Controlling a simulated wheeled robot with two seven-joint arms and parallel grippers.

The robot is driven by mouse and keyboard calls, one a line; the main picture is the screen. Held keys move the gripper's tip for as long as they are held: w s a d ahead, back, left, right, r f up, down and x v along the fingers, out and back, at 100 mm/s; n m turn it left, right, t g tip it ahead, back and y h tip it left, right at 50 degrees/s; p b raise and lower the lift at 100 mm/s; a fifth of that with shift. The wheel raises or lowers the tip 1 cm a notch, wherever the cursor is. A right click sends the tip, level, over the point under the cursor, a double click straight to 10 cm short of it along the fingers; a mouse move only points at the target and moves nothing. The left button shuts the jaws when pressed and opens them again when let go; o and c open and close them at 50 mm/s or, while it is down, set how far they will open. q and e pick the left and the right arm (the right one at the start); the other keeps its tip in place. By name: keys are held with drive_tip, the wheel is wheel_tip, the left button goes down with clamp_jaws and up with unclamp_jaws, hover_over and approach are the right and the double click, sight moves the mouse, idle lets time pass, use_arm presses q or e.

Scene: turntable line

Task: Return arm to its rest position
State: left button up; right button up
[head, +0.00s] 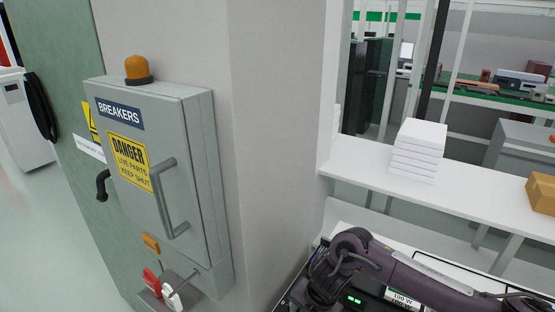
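A dark purple jointed arm (430,276) reaches in from the lower right corner, and its rounded joint (352,243) is near the bottom middle. I cannot tell for sure whether it is one of mine. Neither of my grippers can be made out in the head view. The arm lies over or in front of dark equipment with green lights (354,299) and a label reading "100 W". It looks clear of the grey breaker cabinet (190,140) on the left, whose door is closed.
The cabinet has a bar handle (164,199), an orange lamp (138,68) on top, and red (151,281) and white (172,295) pieces below. A pale pillar (275,130) stands beside it. A white shelf (375,175) holds stacked white boxes (417,150) and a cardboard box (541,193).

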drive_tip(key=s+a+r+m+t+y, duration=0.2)
drive_tip(key=s+a+r+m, duration=0.15)
drive_tip(key=a, duration=0.35)
drive_tip(key=s+a+r+m+t+y, duration=0.2)
drive_tip(key=a+r+m+t, duration=0.1)
drive_tip(key=a+m, duration=0.3)
drive_tip(key=s+d+f+m+g+h, duration=0.1)
drive_tip(key=s+d+m+h, duration=0.1)
drive_tip(key=s+d+m, duration=0.35)
drive_tip(key=s+d+m+g+h, duration=0.1)
drive_tip(key=s+d+m+h, duration=0.15)
drive_tip(key=d+m, duration=0.55)
drive_tip(key=s+d+f+m+g+h, duration=0.1)
drive_tip(key=s+d+m+h, duration=0.3)
drive_tip(key=d, duration=0.6)
drive_tip(key=s+f+g+y+b, duration=0.1)
drive_tip(key=s+f+y+b, duration=0.15)
drive_tip(key=f, duration=3.05)
drive_tip(key=s+d+f+b, duration=0.1)
drive_tip(key=s+d+f, duration=0.1)
drive_tip(key=s+f, duration=0.8)
drive_tip(key=s+d+f+n+g+b, duration=0.1)
drive_tip(key=s+d+f+b, duration=0.1)
drive_tip(key=s+f, duration=0.8)
drive_tip(key=shift+s+d+f+g+b, duration=0.15)
drive_tip(key=shift+s+f+g+b, duration=0.15)
drive_tip(key=shift+f, duration=0.1)
drive_tip(key=shift+c, duration=0.4)
